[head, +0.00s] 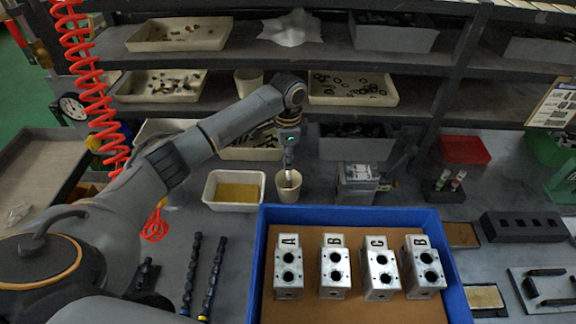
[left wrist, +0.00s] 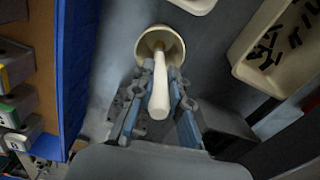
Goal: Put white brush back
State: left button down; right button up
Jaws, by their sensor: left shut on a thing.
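My left gripper (head: 289,170) is shut on the white brush and points down above a small cream cup (head: 289,189). The left wrist view shows the white brush (left wrist: 159,97) with its pale handle between the fingers of the gripper (left wrist: 157,112). The brush's far end reaches into the mouth of the cup (left wrist: 146,38). I cannot tell whether it touches the bottom. In the head view the brush is mostly hidden by the gripper. My right gripper is not in view.
A cream tray (head: 209,191) with a yellow-brown content stands left of the cup. A blue-rimmed tray (head: 262,222) with lettered valve blocks (head: 335,272) lies in front. A metal block (head: 357,183) stands to the right. Shelves with bins rise behind.

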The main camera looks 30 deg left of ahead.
aim_at(288, 182)
pick_arm(q)
jog(key=shift+f, duration=1.7)
jog(key=c, duration=1.3)
grip_release()
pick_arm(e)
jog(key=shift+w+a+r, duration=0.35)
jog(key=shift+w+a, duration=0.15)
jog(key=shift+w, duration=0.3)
pick_arm(q)
notch_tip(288, 182, up, 12)
jog(key=shift+r+b, duration=0.15)
jog(key=shift+b, duration=0.65)
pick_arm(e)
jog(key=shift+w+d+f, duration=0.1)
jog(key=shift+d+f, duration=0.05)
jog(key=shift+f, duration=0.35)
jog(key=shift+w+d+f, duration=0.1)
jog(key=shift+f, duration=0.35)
